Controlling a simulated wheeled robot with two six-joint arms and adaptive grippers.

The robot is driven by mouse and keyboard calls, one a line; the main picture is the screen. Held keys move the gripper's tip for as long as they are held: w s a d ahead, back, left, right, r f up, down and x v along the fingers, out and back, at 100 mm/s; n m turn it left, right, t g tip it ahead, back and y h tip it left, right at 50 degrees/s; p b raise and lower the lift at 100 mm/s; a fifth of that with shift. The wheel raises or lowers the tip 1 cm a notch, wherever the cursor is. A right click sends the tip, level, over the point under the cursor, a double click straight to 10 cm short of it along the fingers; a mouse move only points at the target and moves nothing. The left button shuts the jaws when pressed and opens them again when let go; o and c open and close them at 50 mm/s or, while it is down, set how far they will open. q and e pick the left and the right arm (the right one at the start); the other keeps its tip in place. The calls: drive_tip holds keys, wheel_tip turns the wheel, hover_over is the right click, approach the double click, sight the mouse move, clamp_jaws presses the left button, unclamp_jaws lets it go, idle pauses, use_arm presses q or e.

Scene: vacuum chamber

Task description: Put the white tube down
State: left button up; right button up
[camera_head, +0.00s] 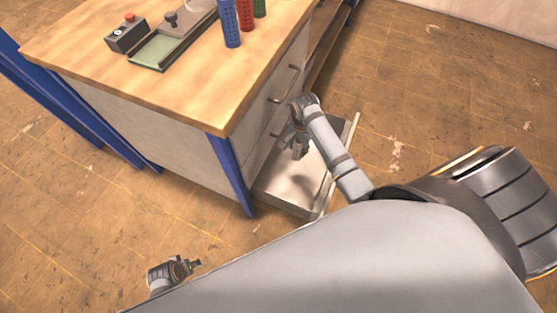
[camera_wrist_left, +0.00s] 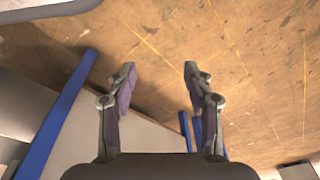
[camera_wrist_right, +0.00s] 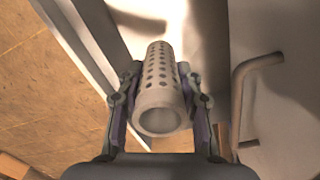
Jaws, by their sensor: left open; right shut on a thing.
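The white tube (camera_wrist_right: 161,85) is a pale perforated cylinder with an open near end. In the right wrist view my right gripper (camera_wrist_right: 160,95) is shut on it, one finger on each side. In the head view my right gripper (camera_head: 297,143) is over the open drawer (camera_head: 273,193) of the workbench; the tube is hard to make out there. Whether the tube touches the drawer floor I cannot tell. My left gripper (camera_head: 192,265) is low at the bottom left, clear of the workbench. The left wrist view shows its fingers (camera_wrist_left: 158,85) apart with nothing between them.
The wooden workbench top (camera_head: 170,85) carries a blue tube (camera_head: 229,24), a red tube (camera_head: 245,14), a green tube (camera_head: 259,8), a green-bedded fixture (camera_head: 155,50) and a control box (camera_head: 127,34). A drawer handle (camera_wrist_right: 244,90) is close to my right gripper. Floor around the bench is clear.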

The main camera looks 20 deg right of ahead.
wheel_tip(320, 180, down, 9)
drive_tip(key=b, duration=0.5)
drive_tip(key=n+b, duration=0.1)
drive_tip(key=b, duration=0.3)
hover_over(295, 179)
wheel_tip(295, 179, down, 5)
use_arm(q)
drive_tip(key=w+d+r+t+h+b, duration=0.2)
drive_tip(key=w+d+t+b, duration=0.1)
drive_tip(key=d, duration=0.2)
use_arm(e)
wheel_tip(295, 179, down, 8)
drive_tip(key=shift+a+b, duration=0.1)
drive_tip(key=shift+b, duration=0.65)
drive_tip(key=shift+f+b, duration=0.45)
drive_tip(key=shift+f, duration=0.4)
use_arm(q)
drive_tip(key=w+a+r+t, duration=0.1)
drive_tip(key=w+r+t, duration=0.7)
drive_tip(key=w+r, duration=0.3)
drive_tip(key=shift+w+r+y, duration=0.25)
drive_tip(key=shift+w+y, duration=0.05)
drive_tip(key=shift+w, duration=0.75)
